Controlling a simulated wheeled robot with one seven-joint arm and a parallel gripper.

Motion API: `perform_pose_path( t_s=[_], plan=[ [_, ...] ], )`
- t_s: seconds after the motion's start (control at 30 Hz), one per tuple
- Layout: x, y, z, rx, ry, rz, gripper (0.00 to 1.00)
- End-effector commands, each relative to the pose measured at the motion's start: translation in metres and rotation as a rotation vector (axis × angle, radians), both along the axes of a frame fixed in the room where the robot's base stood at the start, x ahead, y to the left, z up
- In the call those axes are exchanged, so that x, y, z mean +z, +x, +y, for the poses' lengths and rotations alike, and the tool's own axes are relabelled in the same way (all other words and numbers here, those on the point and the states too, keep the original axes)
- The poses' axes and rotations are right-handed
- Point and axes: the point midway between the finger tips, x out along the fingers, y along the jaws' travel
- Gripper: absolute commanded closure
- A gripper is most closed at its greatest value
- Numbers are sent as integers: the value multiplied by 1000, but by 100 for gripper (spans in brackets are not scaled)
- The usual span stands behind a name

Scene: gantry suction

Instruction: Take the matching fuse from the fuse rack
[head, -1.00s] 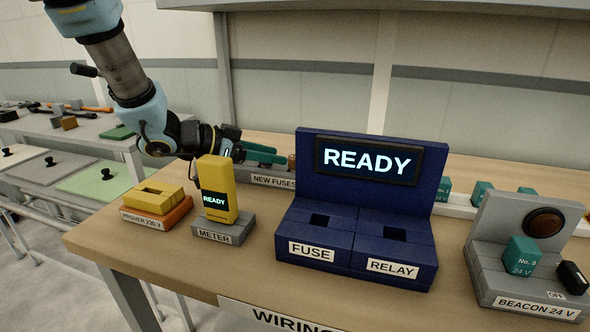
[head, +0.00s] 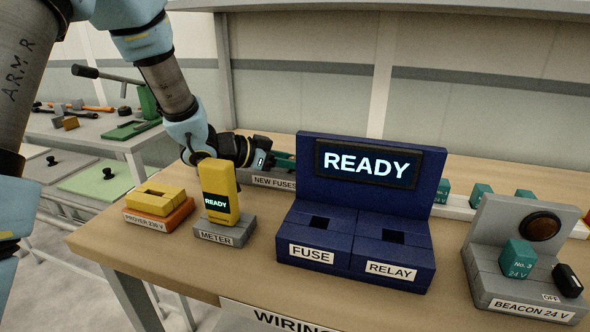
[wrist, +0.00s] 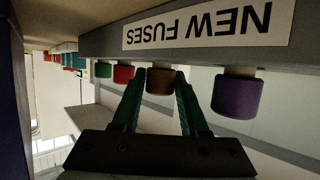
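The fuse rack, labelled NEW FUSES (head: 274,182), is mostly hidden behind the blue panel in the head view. In the wrist view the rack (wrist: 90,42) is upside down, with a purple fuse (wrist: 237,97), a brown fuse (wrist: 160,81), a red fuse (wrist: 123,74) and a green fuse (wrist: 103,70) in a row. My gripper (wrist: 160,80) has its two teal fingers on either side of the brown fuse. They look open, with their tips very close to it; I cannot tell if they touch. In the head view my gripper (head: 284,161) is partly hidden by the panel.
The blue panel (head: 340,150) reads READY above FUSE and RELAY sockets. A yellow meter (head: 219,190), also reading READY, stands in its holder close in front of my arm. The yellow prover (head: 160,197) is at left. The grey beacon stand (head: 490,255) is at right.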

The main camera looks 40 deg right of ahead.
Motion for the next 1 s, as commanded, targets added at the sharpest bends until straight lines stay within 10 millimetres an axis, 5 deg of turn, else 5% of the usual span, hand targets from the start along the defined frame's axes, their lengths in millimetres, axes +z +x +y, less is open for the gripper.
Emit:
perform_pose_path(
  t_s=[0.37,0.77,1.0],
  plan=[
    [0,0,0,0,0,0,100],
    [2,0,0,0,-1,-1,100],
    [37,1,0,0,-4,-6,100]
  ],
)
